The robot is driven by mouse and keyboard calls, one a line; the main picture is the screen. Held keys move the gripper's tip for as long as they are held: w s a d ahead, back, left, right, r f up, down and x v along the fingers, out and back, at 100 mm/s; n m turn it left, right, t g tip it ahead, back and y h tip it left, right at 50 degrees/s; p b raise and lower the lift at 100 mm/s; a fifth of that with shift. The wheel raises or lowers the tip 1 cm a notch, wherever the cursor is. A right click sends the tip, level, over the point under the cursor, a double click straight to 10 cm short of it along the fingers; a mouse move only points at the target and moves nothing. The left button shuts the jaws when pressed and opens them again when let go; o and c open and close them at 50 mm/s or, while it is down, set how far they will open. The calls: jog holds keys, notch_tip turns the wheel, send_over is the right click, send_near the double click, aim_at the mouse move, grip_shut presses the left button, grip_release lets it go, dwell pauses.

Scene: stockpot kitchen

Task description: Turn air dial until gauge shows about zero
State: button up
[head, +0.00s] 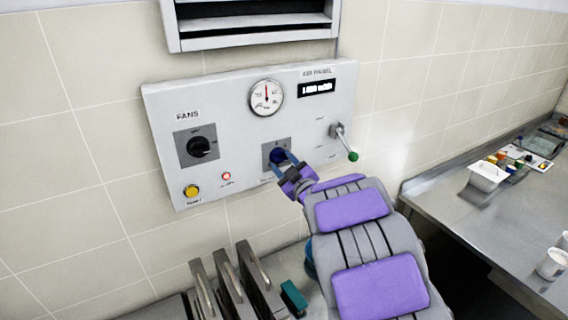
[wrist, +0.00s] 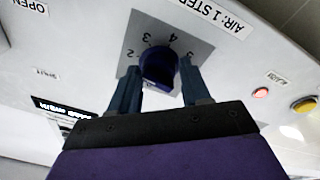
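The air dial (head: 277,155) is a dark blue knob on a grey square plate, low in the middle of the wall panel. It also shows in the wrist view (wrist: 158,66), with the numbers 2, 3 and 4 around it. My gripper (head: 282,163) is at the dial, with one blue finger on each side of it. In the wrist view the fingers (wrist: 160,80) flank the knob closely; whether both press on it is unclear. The round gauge (head: 266,97) is above the dial, its needle pointing roughly straight up. Its numbers are too small to read surely.
The panel also has a black fans knob (head: 199,147), a yellow button (head: 191,191), a red light (head: 226,176), a small black display (head: 317,88) and a green-tipped lever (head: 346,144) right of the dial. Metal racks (head: 232,283) stand below. A steel counter (head: 470,220) is at right.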

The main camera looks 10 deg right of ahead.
jog(key=o, duration=0.3)
jog(key=shift+w, duration=0.1)
jog(key=shift+o, duration=0.6)
jog(key=shift+r, duration=0.1)
jog(key=b+v, duration=1.3)
jog(key=v, duration=0.4)
